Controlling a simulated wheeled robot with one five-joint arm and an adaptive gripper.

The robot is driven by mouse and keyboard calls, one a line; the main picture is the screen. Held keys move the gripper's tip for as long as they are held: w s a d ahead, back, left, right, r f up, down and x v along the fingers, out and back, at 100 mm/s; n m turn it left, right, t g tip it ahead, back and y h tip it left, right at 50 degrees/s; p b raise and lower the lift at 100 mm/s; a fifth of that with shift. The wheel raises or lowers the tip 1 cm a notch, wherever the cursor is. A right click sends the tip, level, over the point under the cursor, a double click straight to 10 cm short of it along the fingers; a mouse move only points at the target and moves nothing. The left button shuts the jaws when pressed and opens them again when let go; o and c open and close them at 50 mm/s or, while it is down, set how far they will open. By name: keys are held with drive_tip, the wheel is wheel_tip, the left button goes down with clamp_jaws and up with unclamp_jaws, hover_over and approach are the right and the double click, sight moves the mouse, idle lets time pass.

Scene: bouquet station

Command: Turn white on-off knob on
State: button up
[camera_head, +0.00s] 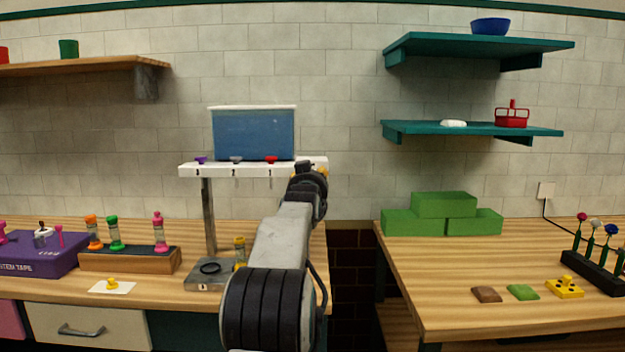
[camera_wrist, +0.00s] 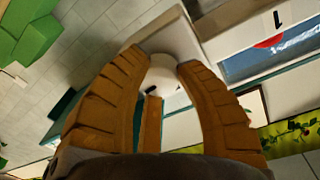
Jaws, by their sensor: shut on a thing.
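The white on-off knob (camera_wrist: 163,74) shows in the wrist view as a pale round shape between my gripper's brown fingers. My gripper (camera_wrist: 166,61) is shut on it, with a fingertip on each side. In the head view my gripper (camera_head: 310,176) is at the right end of the white panel (camera_head: 222,171) and hides the knob. The panel also carries a purple knob (camera_head: 201,160), a grey knob (camera_head: 236,159) and a red knob (camera_head: 271,159). I cannot tell which way the white knob is turned.
A blue tank (camera_head: 254,134) stands above the panel. A metal post (camera_head: 208,215) holds the panel over the left table (camera_head: 150,291). Green blocks (camera_head: 443,204) lie on the right table (camera_head: 450,270), beyond a gap. Teal shelves (camera_head: 470,129) hang above it.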

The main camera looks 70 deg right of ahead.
drive_tip(key=shift+m+b, duration=0.4)
drive_tip(key=shift+b, duration=0.35)
clamp_jaws()
drive_tip(key=shift+r+m, duration=0.1)
drive_tip(key=shift+m, duration=0.3)
drive_tip(key=o, duration=1.2)
unclamp_jaws()
drive_tip(key=shift+w, duration=0.1)
drive_tip(key=v, duration=1.2)
drive_tip(key=shift+w, duration=0.1)
